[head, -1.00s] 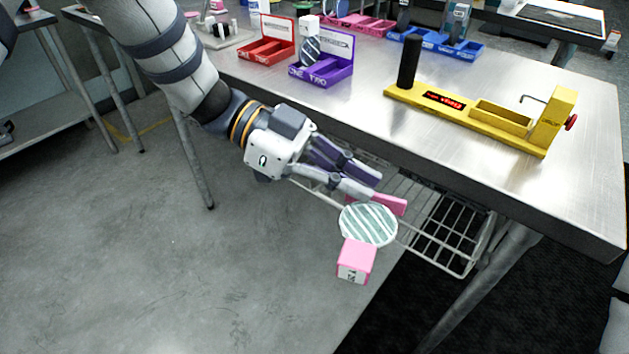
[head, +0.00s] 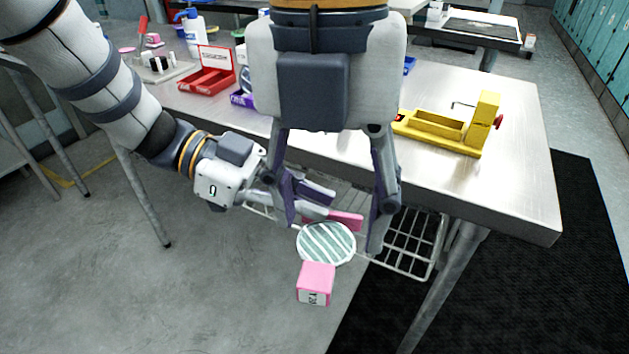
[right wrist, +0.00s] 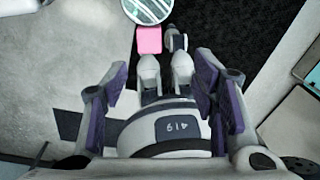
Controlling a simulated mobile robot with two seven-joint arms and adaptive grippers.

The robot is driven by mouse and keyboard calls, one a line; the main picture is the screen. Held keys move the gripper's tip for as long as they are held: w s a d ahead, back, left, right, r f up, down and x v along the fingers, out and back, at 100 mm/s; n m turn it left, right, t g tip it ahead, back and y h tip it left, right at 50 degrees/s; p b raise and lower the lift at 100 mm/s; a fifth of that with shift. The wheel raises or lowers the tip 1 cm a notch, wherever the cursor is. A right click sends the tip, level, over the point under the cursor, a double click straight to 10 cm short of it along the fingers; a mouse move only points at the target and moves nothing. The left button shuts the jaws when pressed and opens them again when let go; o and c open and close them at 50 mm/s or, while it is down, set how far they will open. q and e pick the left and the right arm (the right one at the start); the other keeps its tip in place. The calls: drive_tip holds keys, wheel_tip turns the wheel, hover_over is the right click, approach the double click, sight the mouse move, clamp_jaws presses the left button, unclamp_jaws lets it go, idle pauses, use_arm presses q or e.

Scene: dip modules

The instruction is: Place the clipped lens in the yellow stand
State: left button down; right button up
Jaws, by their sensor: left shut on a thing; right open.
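The clipped lens (head: 326,243) is a round, pale disc with green stripes, with a pink block (head: 316,282) at its lower end and a pink piece (head: 346,220) at its upper end. My left gripper (head: 328,200) is shut on the upper pink piece and holds the lens in the air before the table. My right gripper (head: 330,235) is open, fingers down, in front of it; contact cannot be told.
The metal table (head: 515,180) has a red tray (head: 208,82) at its back left. A purple stand (head: 243,99) is mostly hidden behind my right gripper. A wire shelf (head: 405,255) hangs under the table edge. The tabletop right of the yellow stand is clear.

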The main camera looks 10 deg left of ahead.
sight(315, 270)
use_arm(q)
drive_tip(key=shift+w+f, duration=0.1)
use_arm(e)
drive_tip(key=shift+n+t+y, duration=0.3)
drive_tip(key=shift+n, duration=0.1)
drive_tip(key=f, duration=0.3)
drive_tip(key=a+f, duration=0.1)
drive_tip(key=f, duration=0.7)
drive_tip(key=shift+w+a+f, duration=0.15)
drive_tip(key=shift+w, duration=0.15)
drive_tip(key=c, duration=1.2)
use_arm(q)
drive_tip(key=c, duration=1.7)
unclamp_jaws()
use_arm(e)
drive_tip(key=shift+c, duration=0.3)
